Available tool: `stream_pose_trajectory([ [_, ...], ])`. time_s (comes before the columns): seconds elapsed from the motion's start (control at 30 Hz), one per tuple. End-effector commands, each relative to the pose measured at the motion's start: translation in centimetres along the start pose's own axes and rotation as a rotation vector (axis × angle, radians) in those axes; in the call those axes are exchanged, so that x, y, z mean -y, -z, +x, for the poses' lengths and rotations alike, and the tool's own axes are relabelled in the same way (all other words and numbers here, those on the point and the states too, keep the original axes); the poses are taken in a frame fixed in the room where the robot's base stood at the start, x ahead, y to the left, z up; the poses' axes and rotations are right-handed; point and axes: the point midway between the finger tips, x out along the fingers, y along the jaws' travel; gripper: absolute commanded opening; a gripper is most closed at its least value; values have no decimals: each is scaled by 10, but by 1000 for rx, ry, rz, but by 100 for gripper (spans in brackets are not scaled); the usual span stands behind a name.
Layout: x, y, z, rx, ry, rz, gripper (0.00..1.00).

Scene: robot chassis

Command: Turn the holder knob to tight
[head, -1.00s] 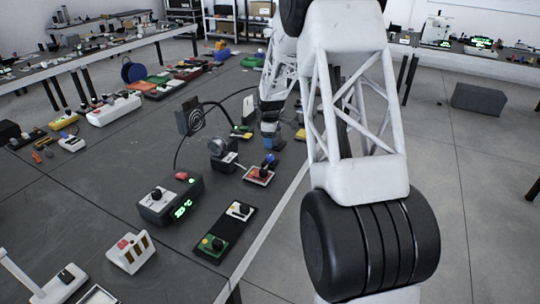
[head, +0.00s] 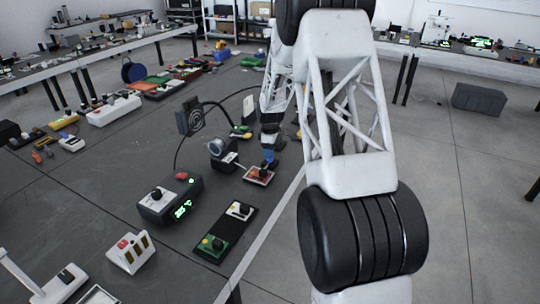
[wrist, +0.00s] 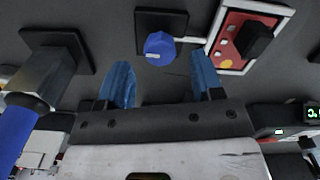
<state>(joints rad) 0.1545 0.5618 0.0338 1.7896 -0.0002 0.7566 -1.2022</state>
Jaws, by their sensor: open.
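A blue knob (wrist: 159,49) with a white pointer sits on a dark square base (wrist: 152,20) in the wrist view. No tight mark is readable, and I cannot tell for sure that this is the holder knob. My gripper (wrist: 164,80) is open and empty, its blue fingers spread below the knob in the picture, apart from it. In the head view my gripper (head: 269,157) is low over the table near the red panel, and its fingers and the knob are hard to tell apart.
A red panel (wrist: 228,40) with a black knob stands close to the right of the blue knob. A grey metal piece (wrist: 50,75) on a dark plate stands at left. A black box with green digits (head: 168,203) and a green panel (head: 213,246) lie nearer on the table.

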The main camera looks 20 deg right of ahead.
Motion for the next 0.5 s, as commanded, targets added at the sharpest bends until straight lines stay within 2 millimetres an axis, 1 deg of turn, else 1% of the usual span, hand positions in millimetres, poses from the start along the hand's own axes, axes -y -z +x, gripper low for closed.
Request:
stream_pose_trajectory([
  [0.03,0,0,7,0,1,0,60],
  [0.2,0,0,20,0,1,0,60],
  [0.33,0,0,26,0,0,0,60],
  [0.5,0,0,27,0,0,0,60],
])
